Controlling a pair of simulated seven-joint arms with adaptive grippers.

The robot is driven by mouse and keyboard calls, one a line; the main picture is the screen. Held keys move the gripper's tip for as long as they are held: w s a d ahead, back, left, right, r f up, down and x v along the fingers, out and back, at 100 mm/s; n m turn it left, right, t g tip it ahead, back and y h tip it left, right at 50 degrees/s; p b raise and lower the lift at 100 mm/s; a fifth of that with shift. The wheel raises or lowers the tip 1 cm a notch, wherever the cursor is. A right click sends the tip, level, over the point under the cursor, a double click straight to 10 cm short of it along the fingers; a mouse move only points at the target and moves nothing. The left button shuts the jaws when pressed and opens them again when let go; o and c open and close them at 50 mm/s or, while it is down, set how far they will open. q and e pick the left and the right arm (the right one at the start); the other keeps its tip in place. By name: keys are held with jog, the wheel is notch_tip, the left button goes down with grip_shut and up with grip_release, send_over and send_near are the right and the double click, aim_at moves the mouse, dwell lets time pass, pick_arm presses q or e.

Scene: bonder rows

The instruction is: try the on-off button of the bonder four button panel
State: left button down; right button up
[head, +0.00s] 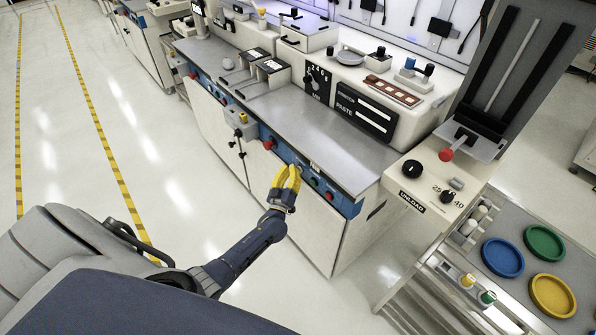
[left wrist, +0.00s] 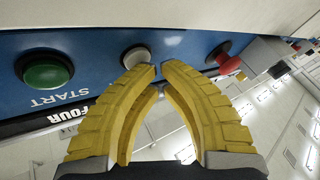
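The blue button panel (head: 345,207) runs along the front of the bench; it also fills the upper left wrist view (left wrist: 90,50). A black label with "FOUR" (left wrist: 68,115) shows there. The green button (left wrist: 44,70) is marked START. A pale grey button (left wrist: 136,56) sits just beyond my fingertips, with its lettering hidden or unreadable. A red button (left wrist: 228,62) is to its right. I cannot read which one is on-off. My left gripper (head: 291,172) has its yellow fingertips (left wrist: 159,70) brought together, empty, close before the grey button. Contact cannot be told. My right gripper is out of view.
A black knob (left wrist: 277,69) sticks out past the red button. A yellow-topped grey box (head: 242,125) juts from the bench front. The UNLOAD station (head: 425,180) stands at the right, beside a shelf with coloured dishes (head: 503,257). The floor at left is clear.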

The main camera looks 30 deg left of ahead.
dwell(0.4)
pick_arm(q)
jog(key=shift+s+a, duration=0.3)
jog(key=shift+s, duration=0.5)
jog(key=shift+s+a, duration=0.3)
jog(key=shift+s, duration=0.45)
jog(key=shift+s+a, duration=0.35)
jog(key=shift+s, duration=0.45)
jog(key=shift+s+a, duration=0.3)
jog(key=shift+s, duration=0.45)
